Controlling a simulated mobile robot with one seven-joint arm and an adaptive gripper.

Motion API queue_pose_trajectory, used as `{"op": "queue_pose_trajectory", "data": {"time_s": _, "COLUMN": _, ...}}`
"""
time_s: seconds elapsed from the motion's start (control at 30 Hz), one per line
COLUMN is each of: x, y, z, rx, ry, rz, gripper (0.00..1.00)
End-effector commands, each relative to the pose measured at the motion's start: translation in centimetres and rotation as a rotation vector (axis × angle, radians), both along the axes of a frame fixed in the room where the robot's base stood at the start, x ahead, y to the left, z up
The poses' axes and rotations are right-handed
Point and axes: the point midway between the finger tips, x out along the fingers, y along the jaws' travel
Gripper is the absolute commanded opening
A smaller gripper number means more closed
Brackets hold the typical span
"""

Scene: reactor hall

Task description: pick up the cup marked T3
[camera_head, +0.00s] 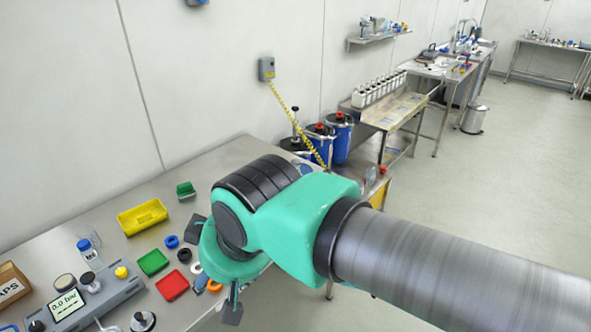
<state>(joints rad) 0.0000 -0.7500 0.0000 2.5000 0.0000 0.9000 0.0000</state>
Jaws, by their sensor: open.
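No cup with a readable T3 mark shows in the head view. My arm hides part of the bench (225,160), so I cannot tell whether the cup is behind it. My gripper (232,308) shows only in part, as a dark finger below the green wrist, near the bench's front edge. The rest of it is hidden, and nothing is seen held in it.
The bench holds a yellow bin (142,217), a small green container (185,190), a green tray (153,262), a red tray (172,286), several rings, a blue-capped bottle (90,257) and a pressure unit (82,303). Blue drums (341,140) stand beyond. The floor at right is clear.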

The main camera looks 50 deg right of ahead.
Motion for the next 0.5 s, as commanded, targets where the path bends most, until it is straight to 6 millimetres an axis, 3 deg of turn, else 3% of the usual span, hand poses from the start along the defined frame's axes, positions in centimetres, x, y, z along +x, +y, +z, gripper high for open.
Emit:
{"op": "queue_pose_trajectory", "data": {"time_s": 0.27, "x": 0.2, "y": -0.1, "z": 0.2, "rx": 0.0, "ry": 0.001, "rz": -0.001, "gripper": 0.54}}
{"op": "queue_pose_trajectory", "data": {"time_s": 0.5, "x": 2.1, "y": -0.9, "z": 2.0, "rx": -0.006, "ry": 0.019, "rz": -0.017, "gripper": 0.54}}
